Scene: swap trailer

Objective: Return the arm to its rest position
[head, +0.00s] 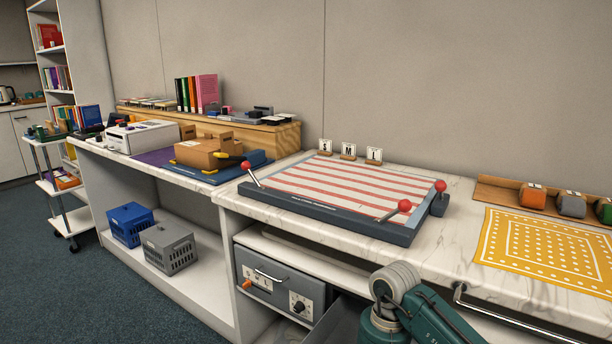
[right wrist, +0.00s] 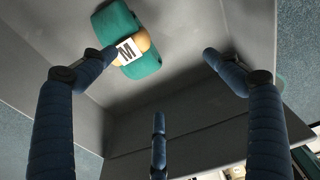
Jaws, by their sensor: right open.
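My right gripper (right wrist: 158,78) shows in the right wrist view, with its blue padded fingers spread apart and nothing held between them. A green bundle (right wrist: 144,66) with a tan band and a white "M" label lies in a grey bin or drawer (right wrist: 205,25) beyond the fingertips. The left fingertip overlaps the bundle's edge in the picture; I cannot tell whether they touch. In the head view my green arm (head: 425,315) shows at the bottom, in front of the counter, and its gripper is out of sight. My left gripper is not in view.
The marble counter (head: 455,236) carries a red-striped board (head: 345,186) with red-knobbed levers and a yellow dotted mat (head: 550,244). Below it are a grey unit with a dial (head: 280,283), an open grey drawer (head: 338,325) and a metal rail (head: 510,318).

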